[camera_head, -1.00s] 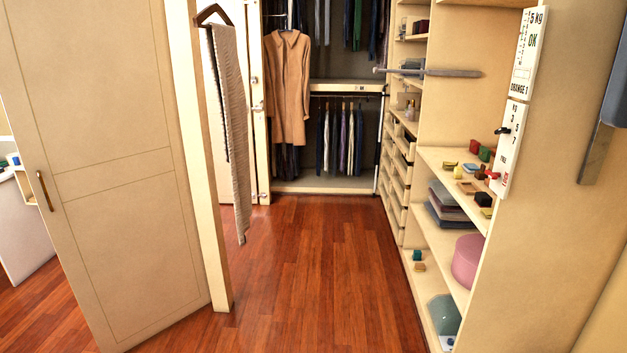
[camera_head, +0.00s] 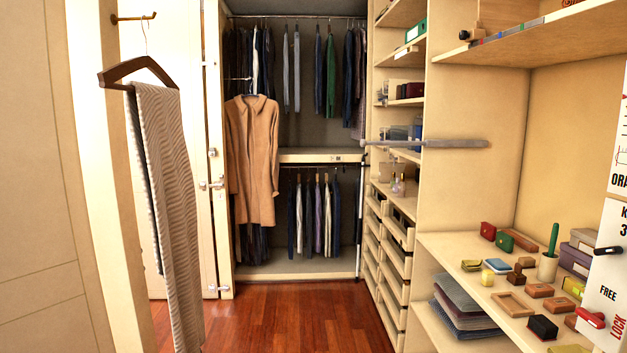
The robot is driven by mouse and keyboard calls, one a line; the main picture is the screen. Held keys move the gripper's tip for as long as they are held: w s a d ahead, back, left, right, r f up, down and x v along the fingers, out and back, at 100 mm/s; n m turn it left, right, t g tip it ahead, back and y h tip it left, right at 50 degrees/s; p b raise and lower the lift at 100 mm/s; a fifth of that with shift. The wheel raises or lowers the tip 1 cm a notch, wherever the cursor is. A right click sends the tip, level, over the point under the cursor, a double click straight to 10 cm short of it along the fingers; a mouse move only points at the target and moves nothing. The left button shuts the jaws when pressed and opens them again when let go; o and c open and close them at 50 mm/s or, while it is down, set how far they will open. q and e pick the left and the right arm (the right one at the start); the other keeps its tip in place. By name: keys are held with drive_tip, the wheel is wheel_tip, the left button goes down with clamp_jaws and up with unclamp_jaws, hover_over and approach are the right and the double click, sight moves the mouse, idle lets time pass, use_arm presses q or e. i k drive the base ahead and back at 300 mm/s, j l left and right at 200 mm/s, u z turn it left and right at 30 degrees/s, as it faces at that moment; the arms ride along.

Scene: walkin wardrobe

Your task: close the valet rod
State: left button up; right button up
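A tan coat (camera_head: 252,160) hangs at the back of the wardrobe on a hanger. A thin short rod (camera_head: 238,78) shows just above the coat's hanger; it may be the valet rod, but it is too small to be sure. A grey bar (camera_head: 440,143) with a pale left end sticks out level across the front of the right-hand shelves; I cannot tell whether it is the valet rod. A short brass peg (camera_head: 134,18) at the upper left carries a dark wooden hanger (camera_head: 138,72) with a patterned grey cloth (camera_head: 168,190). Neither gripper is in view.
Shelves (camera_head: 445,245) with small boxes and folded cloth line the right. A white board (camera_head: 606,270) with lettering stands at the right edge. A tall pale door panel (camera_head: 35,200) fills the left edge. The wood floor (camera_head: 285,315) between is clear.

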sight(363, 143)
drive_tip(key=i+j+z, duration=0.2)
drive_tip(key=i, duration=0.2)
drive_tip(key=i+j+z, duration=0.25)
drive_tip(key=i, duration=0.15)
drive_tip(key=l, duration=0.1)
